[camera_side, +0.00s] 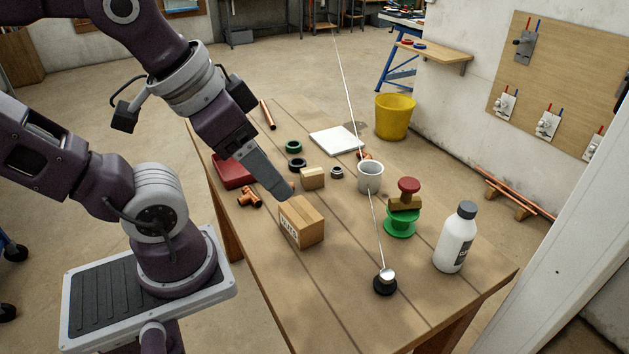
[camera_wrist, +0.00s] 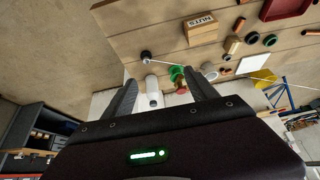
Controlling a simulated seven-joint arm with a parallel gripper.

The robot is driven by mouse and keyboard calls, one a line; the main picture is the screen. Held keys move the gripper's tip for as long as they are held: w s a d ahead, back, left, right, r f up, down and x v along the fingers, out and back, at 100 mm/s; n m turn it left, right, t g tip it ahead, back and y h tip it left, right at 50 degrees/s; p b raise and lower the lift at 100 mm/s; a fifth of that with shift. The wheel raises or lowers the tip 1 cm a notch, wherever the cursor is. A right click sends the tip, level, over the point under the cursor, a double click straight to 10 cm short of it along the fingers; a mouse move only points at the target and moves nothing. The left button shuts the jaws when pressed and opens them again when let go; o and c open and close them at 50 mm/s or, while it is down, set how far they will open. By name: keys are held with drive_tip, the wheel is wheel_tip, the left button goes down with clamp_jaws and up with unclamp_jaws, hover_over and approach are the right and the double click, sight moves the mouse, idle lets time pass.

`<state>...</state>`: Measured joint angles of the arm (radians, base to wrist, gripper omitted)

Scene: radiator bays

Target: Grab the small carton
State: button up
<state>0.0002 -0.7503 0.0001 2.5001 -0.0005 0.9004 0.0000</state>
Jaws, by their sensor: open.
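The small carton (camera_side: 312,178) is a plain brown box on the wooden table, just behind a larger labelled carton (camera_side: 301,221). In the wrist view the small carton (camera_wrist: 232,45) lies beside the larger carton (camera_wrist: 201,29), above and right of the fingers. My gripper (camera_side: 284,191) is above the table, with its tip overlapping the far edge of the larger carton in the side view. In the wrist view my gripper (camera_wrist: 160,77) has its fingers apart with nothing held between them. The small carton is outside the finger gap.
A white cup (camera_side: 370,177), a green spool (camera_side: 400,225) under a red-knobbed stamp, and a white bottle (camera_side: 456,238) stand right. A thin rod rises from a black base (camera_side: 385,286). Near the small carton lie a grey nut (camera_side: 337,173), dark rings, copper fittings (camera_side: 249,198) and a red tray (camera_side: 233,172).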

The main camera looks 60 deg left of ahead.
drive_tip(key=shift+c, duration=0.4)
drive_tip(key=m+g+y, duration=0.6)
drive_tip(key=m+y, duration=0.6)
drive_tip(key=m, duration=0.2)
hover_over(308, 169)
drive_tip(key=s+d, duration=0.3)
drive_tip(key=d, duration=0.4)
wheel_tip(308, 169, down, 20)
drive_tip(key=w+f+m, duration=0.1)
drive_tip(key=f, duration=0.1)
drive_tip(key=w+a+f+m+t, duration=0.1)
drive_tip(key=f+m, duration=0.1)
drive_tip(key=w+a+f+m+t+y, duration=0.1)
drive_tip(key=f+m, duration=0.1)
drive_tip(key=shift+w+a+f, duration=0.25)
drive_tip(key=shift+f, duration=0.05)
drive_tip(key=shift+w+a+f+m, duration=0.1)
drive_tip(key=shift+a+f+m, duration=0.1)
drive_tip(key=shift+f+m, duration=0.1)
drive_tip(key=x, duration=0.6)
drive_tip(key=shift+a, duration=0.45)
drive_tip(key=c, duration=1.2)
